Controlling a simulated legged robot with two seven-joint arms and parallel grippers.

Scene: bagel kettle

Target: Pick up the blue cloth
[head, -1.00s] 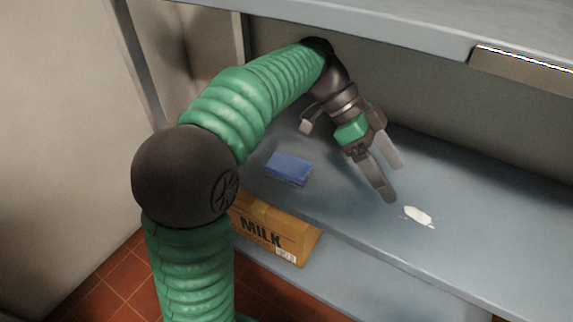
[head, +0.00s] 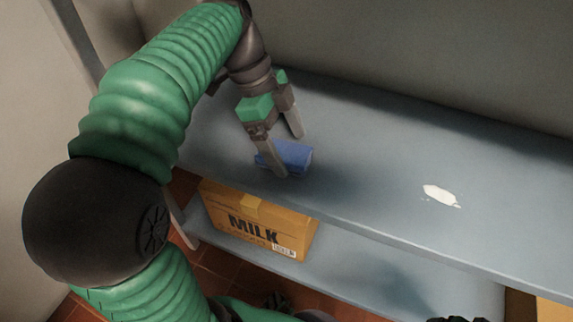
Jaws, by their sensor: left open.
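The blue cloth (head: 297,154) lies on the grey metal shelf (head: 375,185), close to its front edge. It looks like a small folded rectangle. My left gripper (head: 288,157) is open and points down over the cloth. One finger is at the cloth's near left side and hides part of it. The other finger is at its far side. I cannot tell whether the fingers touch the cloth.
A white spill (head: 440,195) lies on the shelf to the right. A cardboard milk box (head: 285,228) stands on the lower shelf (head: 350,272) below the cloth. The wall (head: 420,60) closes off the back. The shelf's middle is clear.

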